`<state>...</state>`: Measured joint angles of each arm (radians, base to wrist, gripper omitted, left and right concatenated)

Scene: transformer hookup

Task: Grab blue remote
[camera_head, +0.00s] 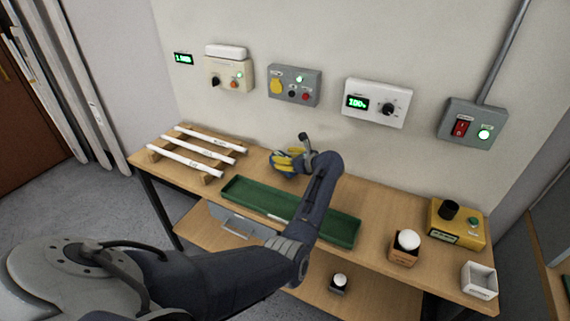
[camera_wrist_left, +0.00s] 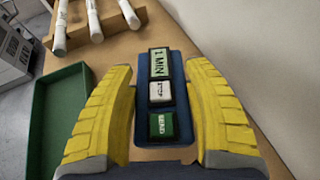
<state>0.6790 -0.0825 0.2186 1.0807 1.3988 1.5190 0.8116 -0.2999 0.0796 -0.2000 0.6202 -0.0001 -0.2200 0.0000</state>
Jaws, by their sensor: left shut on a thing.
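The blue remote (camera_wrist_left: 182,135) lies between the two yellow fingers of my left gripper (camera_wrist_left: 165,110) in the left wrist view. It has a lit "1 MIN" display at its far end, a white button in the middle and a green button at the near end. My left gripper is shut on it, with a finger along each side. In the head view my left gripper (camera_head: 287,161) is low over the table near the wall, and the arm and fingers hide most of the remote there. My right gripper is in neither view.
A long green tray (camera_head: 238,200) lies in front of the gripper. White tubes (camera_head: 205,145) rest on a wooden rack to its left. A wooden box with a white knob (camera_head: 403,255), a yellow device (camera_head: 441,232) and a white box (camera_head: 479,288) stand right. Control boxes hang on the wall.

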